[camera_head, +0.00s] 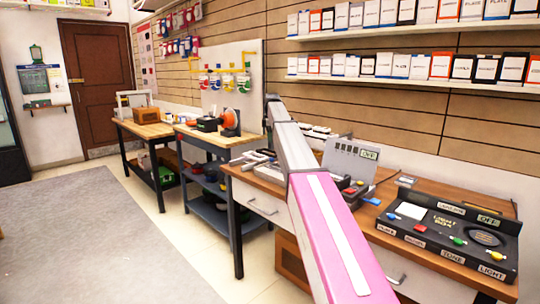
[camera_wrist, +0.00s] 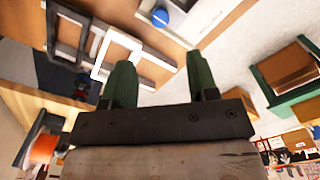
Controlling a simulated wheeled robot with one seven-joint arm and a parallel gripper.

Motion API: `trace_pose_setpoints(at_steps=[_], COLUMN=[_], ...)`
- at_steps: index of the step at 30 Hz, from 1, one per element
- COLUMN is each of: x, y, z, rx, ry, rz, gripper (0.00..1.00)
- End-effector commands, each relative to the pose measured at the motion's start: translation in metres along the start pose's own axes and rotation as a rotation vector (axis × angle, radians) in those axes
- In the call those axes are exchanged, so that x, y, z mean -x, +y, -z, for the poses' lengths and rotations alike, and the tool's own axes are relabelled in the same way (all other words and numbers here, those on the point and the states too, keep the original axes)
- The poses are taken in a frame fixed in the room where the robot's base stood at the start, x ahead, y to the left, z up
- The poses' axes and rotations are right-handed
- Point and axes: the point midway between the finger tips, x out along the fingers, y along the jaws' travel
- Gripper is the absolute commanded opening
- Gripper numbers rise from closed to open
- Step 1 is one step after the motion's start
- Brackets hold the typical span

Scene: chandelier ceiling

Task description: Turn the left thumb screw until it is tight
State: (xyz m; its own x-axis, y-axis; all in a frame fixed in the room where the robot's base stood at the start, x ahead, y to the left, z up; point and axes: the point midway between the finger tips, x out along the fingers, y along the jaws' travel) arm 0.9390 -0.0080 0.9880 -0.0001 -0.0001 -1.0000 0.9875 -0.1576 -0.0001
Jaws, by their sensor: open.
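My gripper (camera_wrist: 160,68) shows in the wrist view with two green fingers spread apart and nothing between them. Beyond the fingertips lie grey, black and white open frames (camera_wrist: 105,50) on a wooden worktop. In the head view, grey frame-like parts (camera_head: 252,157) lie on the workbench (camera_head: 385,192) left of my arm. My arm hides part of the bench, and my gripper cannot be made out there.
An orange spool (camera_head: 230,119) stands on the farther bench (camera_head: 217,137). The floor at left (camera_head: 90,225) is clear.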

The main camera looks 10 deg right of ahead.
Motion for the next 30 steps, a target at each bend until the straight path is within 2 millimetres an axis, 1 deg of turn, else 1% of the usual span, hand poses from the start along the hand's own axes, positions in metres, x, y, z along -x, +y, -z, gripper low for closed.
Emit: trace_pose_setpoints(at_steps=[2,5,15,18,21,24,30], x=[-0.004,-0.015,-0.075,-0.088,-0.098,-0.104,-0.107], y=[-0.001,-0.001,-0.001,-0.001,-0.001,-0.001,0.0], z=[0.0,0.0,0.0,0.0,0.0,0.0,0.0], rx=[0.002,0.001,0.0,0.0,0.0,0.0,0.0], ry=[0.0,0.0,0.0,0.0,0.0,0.0,0.0], rz=[0.001,0.002,0.002,0.001,0.001,0.001,0.0], gripper=[0.54,0.54,0.54,0.54,0.54,0.54,0.54])
